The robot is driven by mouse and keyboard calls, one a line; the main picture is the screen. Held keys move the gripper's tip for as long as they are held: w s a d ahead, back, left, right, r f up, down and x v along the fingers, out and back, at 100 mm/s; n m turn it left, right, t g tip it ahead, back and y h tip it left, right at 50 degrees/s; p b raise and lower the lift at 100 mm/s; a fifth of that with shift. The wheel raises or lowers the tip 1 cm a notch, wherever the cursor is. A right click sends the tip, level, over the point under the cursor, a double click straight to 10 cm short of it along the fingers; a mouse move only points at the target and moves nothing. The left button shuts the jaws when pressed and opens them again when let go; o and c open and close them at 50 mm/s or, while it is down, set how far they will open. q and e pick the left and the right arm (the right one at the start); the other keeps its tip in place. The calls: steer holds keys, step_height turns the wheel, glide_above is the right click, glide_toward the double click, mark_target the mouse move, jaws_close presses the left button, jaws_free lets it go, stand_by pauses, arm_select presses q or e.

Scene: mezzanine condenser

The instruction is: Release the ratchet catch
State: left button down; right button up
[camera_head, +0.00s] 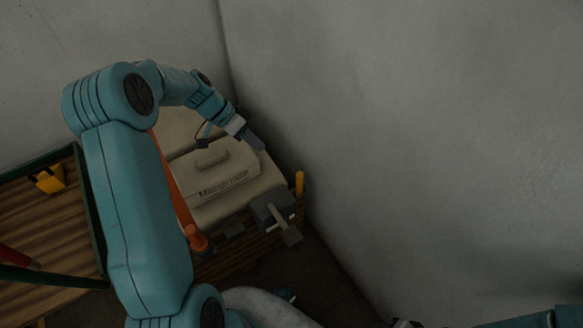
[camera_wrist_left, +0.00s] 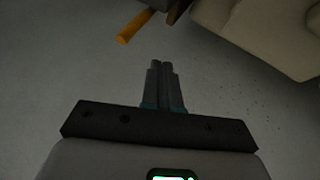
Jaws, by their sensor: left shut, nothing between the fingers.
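My left gripper (camera_head: 250,138) is shut and empty, above the far right part of a beige machine casing (camera_head: 228,182). In the left wrist view its two fingers (camera_wrist_left: 162,68) are together, with bare grey surface beyond them. A dark grey block with a light lever-like arm (camera_head: 290,235) sits at the casing's front right corner. A yellow-orange peg (camera_head: 299,184) stands beside it and also shows in the left wrist view (camera_wrist_left: 134,26). I cannot tell which part is the ratchet catch. A small part at the bottom edge (camera_head: 405,323) may be my right gripper; its jaws are unclear.
A long orange bar (camera_head: 176,195) runs along the casing's left side, partly behind my left arm. A slatted brown bench (camera_head: 50,225) with a green frame holds a yellow item (camera_head: 47,179). Grey walls (camera_head: 420,130) close in behind and to the right.

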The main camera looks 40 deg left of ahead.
mark_target(299, 185)
arm_select(q)
steer(key=shift+f, duration=0.2)
steer(key=w+d+f, duration=0.2)
steer(key=d+f, duration=0.5)
steer(key=d, duration=0.2)
steer(key=shift+f+b, duration=0.4)
steer(key=shift+b, duration=0.05)
steer(key=shift+d, duration=0.1)
